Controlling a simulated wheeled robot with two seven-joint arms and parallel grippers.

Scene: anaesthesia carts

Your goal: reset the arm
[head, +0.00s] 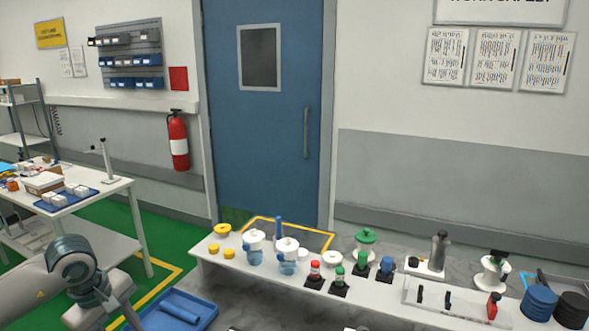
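My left arm (75,268) comes in at the lower left of the head view. It shows as pale grey links with a dark teal joint, bent at that joint. Its lower part runs out of the bottom of the picture, and I cannot see the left gripper. My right arm and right gripper do not show. I cannot tell whether either gripper holds anything.
A long white bench (212,262) crosses the lower right, holding blue-and-white canisters (287,262), coloured-top bottles and dark blue discs (539,300). A blue tray (205,308) lies near my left arm. A white table (110,189) stands left. A blue door (262,140) is behind.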

